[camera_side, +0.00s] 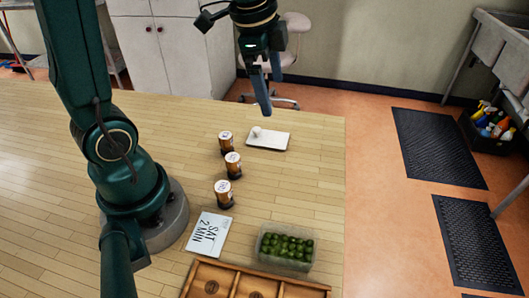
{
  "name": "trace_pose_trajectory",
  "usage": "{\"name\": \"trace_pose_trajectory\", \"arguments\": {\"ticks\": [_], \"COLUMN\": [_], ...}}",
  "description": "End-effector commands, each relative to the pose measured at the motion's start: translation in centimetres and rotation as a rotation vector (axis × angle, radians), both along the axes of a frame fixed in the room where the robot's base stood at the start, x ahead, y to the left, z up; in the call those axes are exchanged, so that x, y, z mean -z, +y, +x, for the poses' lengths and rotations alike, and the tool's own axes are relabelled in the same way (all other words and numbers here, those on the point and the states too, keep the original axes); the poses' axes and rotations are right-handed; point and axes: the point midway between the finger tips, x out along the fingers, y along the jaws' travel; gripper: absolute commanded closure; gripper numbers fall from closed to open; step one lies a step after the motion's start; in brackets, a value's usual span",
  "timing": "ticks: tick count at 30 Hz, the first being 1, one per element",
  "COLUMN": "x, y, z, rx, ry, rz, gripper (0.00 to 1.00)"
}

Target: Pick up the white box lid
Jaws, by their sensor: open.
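The white box lid (274,141) appears as a flat white rectangle with a small round white knob on its top left part. It lies on the wooden table (70,150) near the back right edge. My gripper (268,98) is open and empty above and behind the lid, its fingers pointing down. It is apart from the lid. Whether a box is under the lid, I cannot tell.
Several brown jars with white labels (233,165) stand left of and in front of the lid. A card reading "SAT 2 MIN" (208,235), a clear tub of green fruit (286,246) and a divided wooden tray (219,280) are nearer. The table's right side is clear.

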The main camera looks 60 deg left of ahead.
Motion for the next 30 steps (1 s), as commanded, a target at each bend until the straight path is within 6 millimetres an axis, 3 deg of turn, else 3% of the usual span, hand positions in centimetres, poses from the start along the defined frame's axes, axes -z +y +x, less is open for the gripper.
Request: {"name": "trace_pose_trajectory", "arguments": {"ticks": [5, 11, 24, 30], "x": [4.4, 8.3, 13.2, 14.5], "y": [3.3, 5.4, 5.9, 5.9], "z": [1.9, 1.9, 1.2, 1.2], "rx": [0.032, -0.019, -0.045, -0.045], "ry": [0.13, 0.23, 0.269, 0.267], "rz": [-0.009, -0.05, -0.07, -0.069], "gripper": [0.0, 0.0, 0.0, 0.0]}}
